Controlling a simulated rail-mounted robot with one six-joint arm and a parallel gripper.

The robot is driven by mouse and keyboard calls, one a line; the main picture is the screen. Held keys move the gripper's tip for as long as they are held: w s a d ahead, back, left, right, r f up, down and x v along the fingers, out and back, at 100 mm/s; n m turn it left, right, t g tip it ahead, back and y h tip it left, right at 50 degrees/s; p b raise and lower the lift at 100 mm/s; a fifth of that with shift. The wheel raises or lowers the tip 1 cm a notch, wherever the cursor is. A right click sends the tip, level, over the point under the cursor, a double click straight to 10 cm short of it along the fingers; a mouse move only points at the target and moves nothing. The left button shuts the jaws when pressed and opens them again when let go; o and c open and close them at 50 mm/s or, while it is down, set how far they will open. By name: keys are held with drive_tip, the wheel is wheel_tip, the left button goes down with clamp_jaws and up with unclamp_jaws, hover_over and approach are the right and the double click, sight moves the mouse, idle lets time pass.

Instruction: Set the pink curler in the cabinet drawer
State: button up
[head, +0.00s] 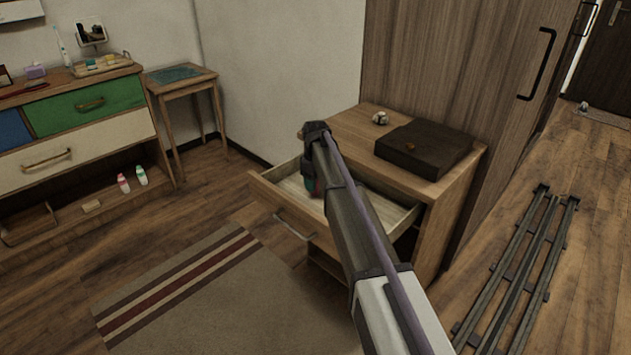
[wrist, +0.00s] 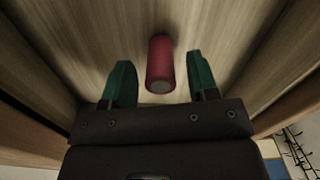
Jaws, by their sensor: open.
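The cabinet drawer (head: 292,222) is pulled open, and my arm reaches down into it from above. In the wrist view the pink curler (wrist: 160,64), a dark pink-red cylinder, is against the pale wooden drawer floor (wrist: 75,50), one round end facing the camera. My gripper (wrist: 160,72) has its two green fingers apart, one on each side of the curler, with a visible gap on both sides. In the head view my gripper (head: 312,187) is low inside the drawer, mostly hidden by my arm, and the curler cannot be made out clearly there.
A dark box (head: 425,148) with a small brown item on it and a small pale object (head: 380,118) are on the cabinet top (head: 350,122). The drawer walls are close around my gripper. A dresser (head: 70,120) and small side table (head: 180,75) stand at left.

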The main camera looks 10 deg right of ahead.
wheel_tip(320, 180, up, 12)
drive_tip(key=p, duration=1.1)
drive_tip(key=s+m, duration=0.9)
drive_tip(key=s, duration=2.9)
wheel_tip(320, 180, up, 11)
drive_tip(key=p, duration=1.1)
drive_tip(key=shift+w+d, duration=0.15)
drive_tip(key=shift+w, duration=0.2)
